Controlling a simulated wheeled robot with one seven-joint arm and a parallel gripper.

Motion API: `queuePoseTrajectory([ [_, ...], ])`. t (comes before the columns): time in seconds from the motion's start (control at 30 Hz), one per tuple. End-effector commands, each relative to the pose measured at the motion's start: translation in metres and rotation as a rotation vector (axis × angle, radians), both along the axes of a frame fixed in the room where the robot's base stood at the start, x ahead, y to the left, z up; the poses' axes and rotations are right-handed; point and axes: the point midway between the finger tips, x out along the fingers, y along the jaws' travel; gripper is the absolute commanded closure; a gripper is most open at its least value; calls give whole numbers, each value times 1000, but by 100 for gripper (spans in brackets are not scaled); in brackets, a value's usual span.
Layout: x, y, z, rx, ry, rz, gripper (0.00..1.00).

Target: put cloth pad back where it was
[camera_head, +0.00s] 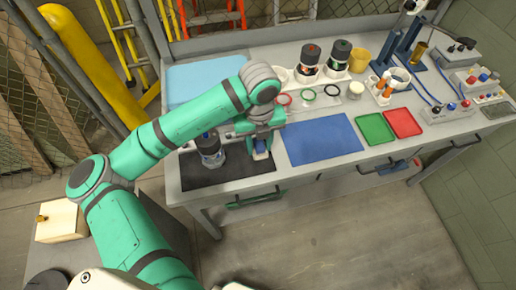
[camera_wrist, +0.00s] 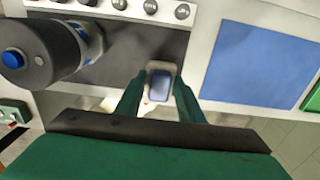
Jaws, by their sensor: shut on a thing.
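The cloth pad (camera_wrist: 160,86) shows in the wrist view as a small blue block with a pale rim, between the fingertips. My gripper (camera_wrist: 160,88) is shut on it. In the head view, my gripper (camera_head: 261,147) points down at the right end of the black mat (camera_head: 225,175), near the bench's front edge. The pad (camera_head: 261,155) shows there only as a small blue patch below the fingers. I cannot tell whether it touches the mat.
A dark-topped bottle (camera_head: 210,150) stands on the black mat, close left of my gripper; it also shows in the wrist view (camera_wrist: 45,50). A blue mat (camera_head: 322,139) lies to the right, then green (camera_head: 375,129) and red (camera_head: 403,122) trays. Jars and rings stand behind.

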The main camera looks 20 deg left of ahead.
Motion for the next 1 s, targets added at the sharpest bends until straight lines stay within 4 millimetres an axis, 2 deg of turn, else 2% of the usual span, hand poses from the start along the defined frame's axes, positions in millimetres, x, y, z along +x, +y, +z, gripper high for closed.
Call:
queuePoseTrajectory([
  [0.17,6,5,-10,1,3,1,82],
  [0.4,6,6,-40,0,2,2,82],
  [0.8,6,5,-45,-1,2,1,82],
  [0.83,6,5,-45,-1,2,1,61],
  [0.9,6,5,-44,0,2,1,47],
  [1.0,6,5,-44,0,2,1,47],
])
